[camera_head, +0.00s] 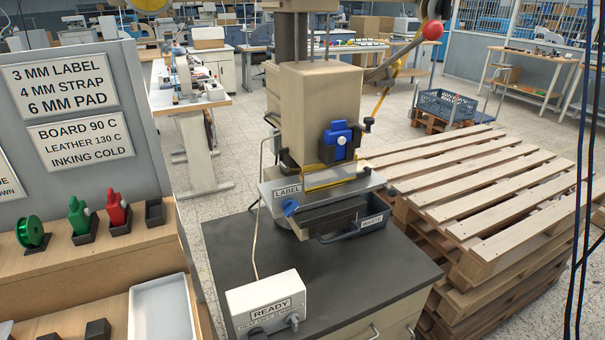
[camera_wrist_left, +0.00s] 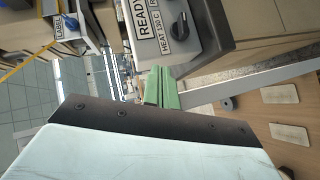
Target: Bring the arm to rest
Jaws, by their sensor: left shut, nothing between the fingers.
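My left gripper (camera_wrist_left: 162,88) shows only in the left wrist view, with its green fingers together and nothing between them. The control box marked READY (camera_wrist_left: 195,22) is beyond and above the fingers in that view. It also shows in the head view, as a white box (camera_head: 268,303) on the dark cabinet top (camera_head: 232,250). No arm of mine shows in the head view. My right gripper is in neither view.
The stamping press (camera_head: 308,110) stands on the cabinet, with a LABEL plate and a blue clamp (camera_head: 340,140). Stacked pallets (camera_head: 490,200) are at right.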

